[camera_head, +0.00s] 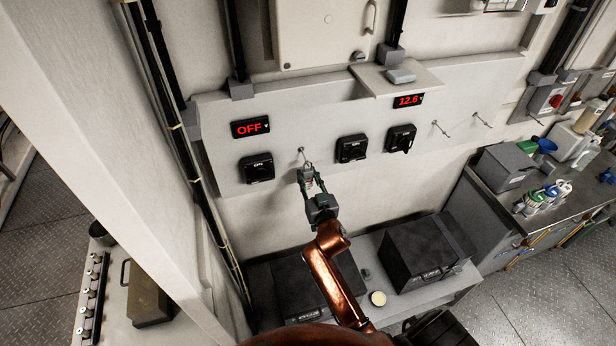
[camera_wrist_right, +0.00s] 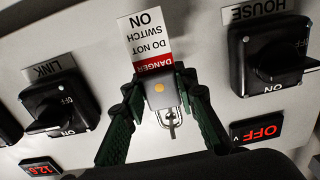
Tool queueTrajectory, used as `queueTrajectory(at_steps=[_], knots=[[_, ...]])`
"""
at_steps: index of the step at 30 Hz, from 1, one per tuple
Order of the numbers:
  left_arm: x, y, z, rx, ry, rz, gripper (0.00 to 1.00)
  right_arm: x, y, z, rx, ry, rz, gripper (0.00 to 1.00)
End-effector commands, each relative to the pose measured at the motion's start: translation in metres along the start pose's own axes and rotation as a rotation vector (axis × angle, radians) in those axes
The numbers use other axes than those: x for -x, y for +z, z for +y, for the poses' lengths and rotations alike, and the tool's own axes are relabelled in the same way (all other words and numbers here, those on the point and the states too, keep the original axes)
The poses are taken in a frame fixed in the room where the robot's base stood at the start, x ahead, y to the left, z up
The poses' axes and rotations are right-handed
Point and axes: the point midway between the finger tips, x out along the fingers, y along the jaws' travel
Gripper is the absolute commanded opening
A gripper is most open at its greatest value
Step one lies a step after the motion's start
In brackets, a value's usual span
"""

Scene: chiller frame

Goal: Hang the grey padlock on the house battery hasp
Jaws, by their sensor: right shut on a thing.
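My right gripper (camera_head: 309,184) is shut on the grey padlock (camera_head: 306,173) in front of the panel. In the wrist view, which is upside down, the padlock (camera_wrist_right: 160,91) sits between the green fingers of my right gripper (camera_wrist_right: 165,112). Its shackle points toward the display side of the panel. A small metal hasp (camera_head: 301,151) stands out just above the padlock, right of the house switch (camera_head: 257,167). The shackle overlaps metal of the hasp (camera_wrist_right: 172,132) in the wrist view; I cannot tell whether it is threaded. My left gripper is not in view.
A red and white danger tag (camera_wrist_right: 145,40) shows beside the padlock. The link switch (camera_head: 351,148) is to the right. Two bare metal hooks (camera_head: 435,124) (camera_head: 476,116) stick out farther right. Black battery boxes (camera_head: 428,250) stand on the bench below. The OFF display (camera_head: 251,127) is above the house switch.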

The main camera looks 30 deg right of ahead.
Motion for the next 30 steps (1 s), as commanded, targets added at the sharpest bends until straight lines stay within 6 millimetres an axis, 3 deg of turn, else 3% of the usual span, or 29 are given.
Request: queueTrajectory(at_steps=[11, 12, 21, 30], knots=[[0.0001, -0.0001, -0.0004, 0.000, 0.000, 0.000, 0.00, 0.0000, -0.0011, -0.0002, 0.000, 0.000, 0.002, 0.00], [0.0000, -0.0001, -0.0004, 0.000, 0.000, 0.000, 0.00, 0.0000, -0.0011, -0.0002, 0.000, 0.000, 0.002, 0.27], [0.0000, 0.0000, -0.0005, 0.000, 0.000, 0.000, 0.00, 0.0001, -0.0006, -0.0001, 0.001, 0.000, 0.001, 0.47], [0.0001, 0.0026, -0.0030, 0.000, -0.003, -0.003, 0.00, 0.0024, 0.0006, 0.0000, 0.000, 0.000, -0.001, 0.47]])
